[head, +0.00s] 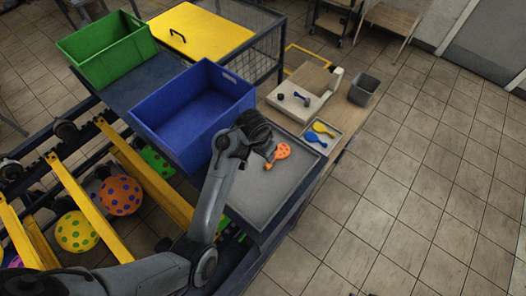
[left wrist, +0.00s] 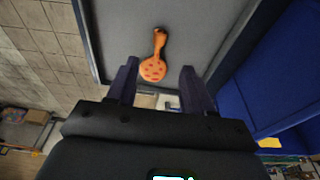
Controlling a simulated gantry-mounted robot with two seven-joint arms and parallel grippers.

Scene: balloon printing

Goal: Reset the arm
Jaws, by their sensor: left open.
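An uninflated orange balloon with dark dots (head: 283,151) lies on the grey tray (head: 262,198). In the left wrist view the balloon (left wrist: 157,44) has its round end close to the space between my fingertips and its neck pointing away. My left gripper (left wrist: 158,68) is open, with nothing held between its two fingers. In the head view my left arm reaches in from the lower left, and its gripper is over the tray beside the balloon. The fingers are mostly hidden there. My right gripper is not in view.
A blue bin (head: 195,130) stands close left of my gripper, with a green bin (head: 108,60) behind it. A small tray holds blue and yellow balloons (head: 318,132). A white device (head: 300,98) and grey container (head: 363,88) stand farther back. The floor at right is clear.

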